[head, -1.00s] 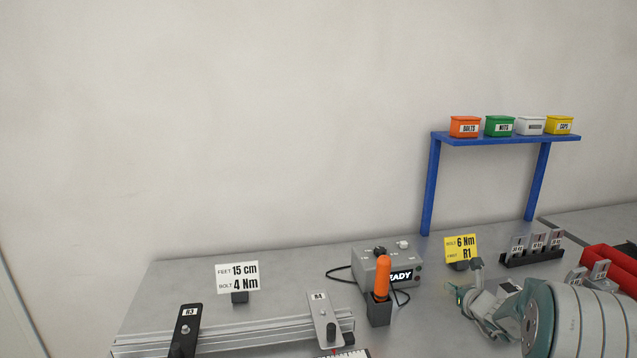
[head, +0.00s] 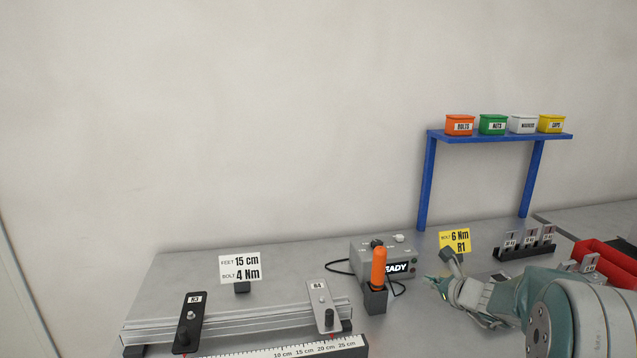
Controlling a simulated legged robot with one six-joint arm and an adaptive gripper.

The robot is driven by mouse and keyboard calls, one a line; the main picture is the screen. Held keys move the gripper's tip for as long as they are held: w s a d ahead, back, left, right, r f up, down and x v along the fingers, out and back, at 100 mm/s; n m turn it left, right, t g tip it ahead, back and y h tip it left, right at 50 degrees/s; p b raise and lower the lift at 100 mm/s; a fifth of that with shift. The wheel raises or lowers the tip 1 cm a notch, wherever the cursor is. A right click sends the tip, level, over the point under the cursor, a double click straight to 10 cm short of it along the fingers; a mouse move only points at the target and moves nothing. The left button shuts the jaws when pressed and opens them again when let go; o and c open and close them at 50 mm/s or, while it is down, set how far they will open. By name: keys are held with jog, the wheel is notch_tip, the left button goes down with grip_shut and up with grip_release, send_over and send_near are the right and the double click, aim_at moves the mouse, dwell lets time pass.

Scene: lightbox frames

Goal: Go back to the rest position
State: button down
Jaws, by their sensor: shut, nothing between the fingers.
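My gripper (head: 440,286) shows in the head view at the lower right, at the end of my teal and grey arm. It is shut and empty. It is over the bench, to the right of the orange-handled tool (head: 379,267) in its dark holder and in front of the yellow "6 Nm R1" sign (head: 455,241). I cannot tell its exact height above the bench. My arm hides part of the bench behind it.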

jog(key=s+a+r+n+g+y, duration=0.1)
jog(key=s+a+r+n+g, duration=0.25)
jog(key=s+a+n, duration=0.55)
jog(key=s+a+r+n+g, duration=0.35)
jog(key=s+a+n, duration=0.2)
jog(key=s, duration=0.45)
jog(key=s+d+n+h, duration=0.1)
jog(key=s+n+h, duration=0.2)
jog(key=s+n, duration=0.3)
jog(key=s+d+f+n+h, duration=0.1)
jog(key=s+d+n+h, duration=0.1)
jog(key=s+n, duration=0.5)
jog(key=s+h, duration=0.1)
jog(key=s, duration=0.5)
jog(key=shift+s+d+f, duration=0.15)
jog(key=shift+d+f, duration=0.1)
jog(key=shift+d, duration=0.05)
jog(key=shift+d, duration=0.1)
